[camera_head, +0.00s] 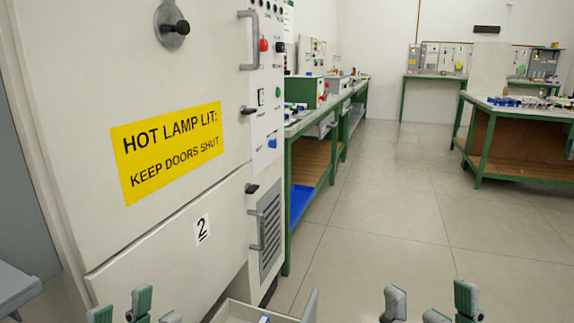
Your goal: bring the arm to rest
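My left gripper (122,310) shows at the bottom left edge, in front of the lower part of the cabinet. Its green-padded fingers stand apart and I see nothing between them. My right gripper (430,304) shows at the bottom edge right of centre, above the open floor. Its fingers are spread wide with nothing between them. Both grippers are cut off by the bottom edge, and my arms behind them are hidden.
A large cream cabinet (75,95) with a yellow warning sign (168,150) and handles fills the left. An open tray or drawer (235,312) juts out at bottom centre. Green-framed benches (290,190) run behind it; another bench (480,150) stands far right. The tiled floor (390,230) between is clear.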

